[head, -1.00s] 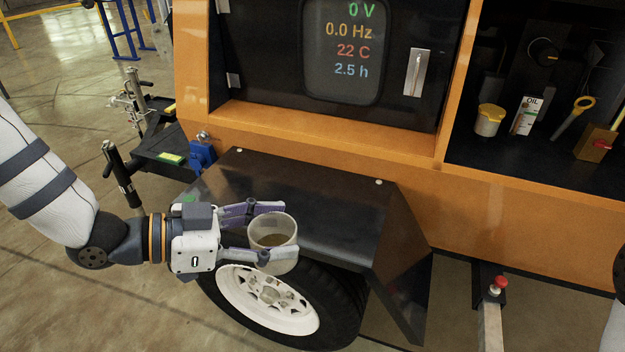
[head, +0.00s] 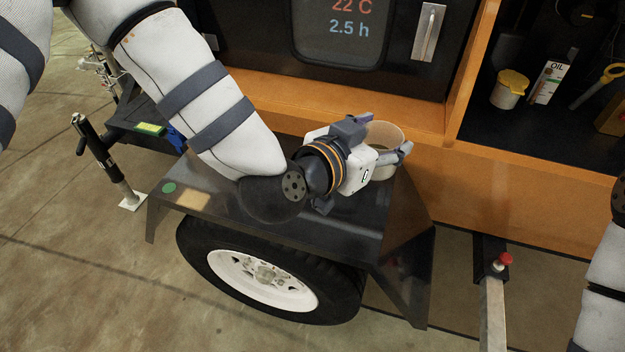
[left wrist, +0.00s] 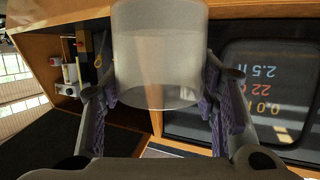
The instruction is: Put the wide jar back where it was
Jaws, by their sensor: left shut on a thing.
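The wide jar (head: 386,133) is a pale, translucent, open-topped cylinder. My left gripper (head: 388,146) is shut on it from the left, with a finger on either side. The jar is above the right part of the black fender (head: 290,228), near the orange frame; I cannot tell whether it touches anything below. In the left wrist view the jar (left wrist: 160,50) stands between the fingers, its lower part in front of the orange panel. A tan square (head: 192,200) and a green dot (head: 169,188) lie on the fender's left end. My right gripper is not in view.
An open dark compartment at the right holds a yellow-lidded pot (head: 509,90), an oil carton (head: 547,82) and a yellow-handled tool (head: 609,73). An orange ledge (head: 270,93) runs below the display (head: 340,35). A red knob (head: 505,259) is at lower right.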

